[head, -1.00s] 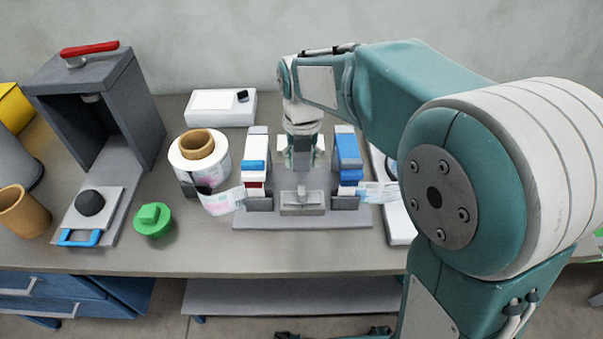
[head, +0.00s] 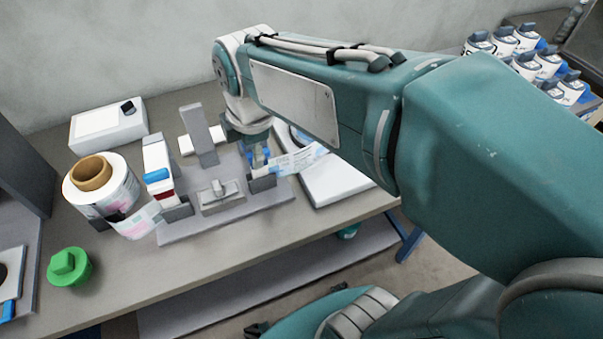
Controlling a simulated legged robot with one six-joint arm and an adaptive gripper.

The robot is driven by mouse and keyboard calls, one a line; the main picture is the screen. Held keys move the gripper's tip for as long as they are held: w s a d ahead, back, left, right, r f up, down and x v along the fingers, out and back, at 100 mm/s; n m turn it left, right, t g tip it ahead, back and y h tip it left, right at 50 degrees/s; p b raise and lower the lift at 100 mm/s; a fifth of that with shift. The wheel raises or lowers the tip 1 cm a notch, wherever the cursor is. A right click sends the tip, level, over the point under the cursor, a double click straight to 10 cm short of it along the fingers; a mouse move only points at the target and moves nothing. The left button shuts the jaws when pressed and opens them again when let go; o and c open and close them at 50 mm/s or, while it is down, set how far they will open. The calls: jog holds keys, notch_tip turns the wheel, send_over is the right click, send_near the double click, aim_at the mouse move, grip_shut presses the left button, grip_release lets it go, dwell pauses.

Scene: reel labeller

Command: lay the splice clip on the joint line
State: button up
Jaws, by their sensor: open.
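My gripper (head: 254,148) points down over the right side of the grey fixture (head: 215,226), at the right-hand clamp. It is open; its fingertips are small and partly hidden by the wrist. Bits of blue from the clamp show around them, and I cannot tell whether they touch. A small light-grey piece with a raised grip (head: 221,194) lies at the front middle of the fixture, left of my gripper. It may be the splice clip, but I cannot be sure. A joint line cannot be made out. A label strip end (head: 298,159) sticks out to the right.
The left clamp (head: 157,158) is white, blue and red. A grey upright bar (head: 199,136) stands behind the middle. A label reel (head: 100,190), green knob (head: 68,267) and white box (head: 108,127) are left; a white tray (head: 340,183) is right. Bottles (head: 525,64) stand far right.

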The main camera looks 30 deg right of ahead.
jog(key=s+d+m+t, duration=0.2)
jog(key=s+d+m, duration=0.3)
jog(key=s+m, duration=0.5)
jog(key=m, duration=0.8)
jog(key=shift+t, duration=0.4)
jog(key=shift+f, duration=0.1)
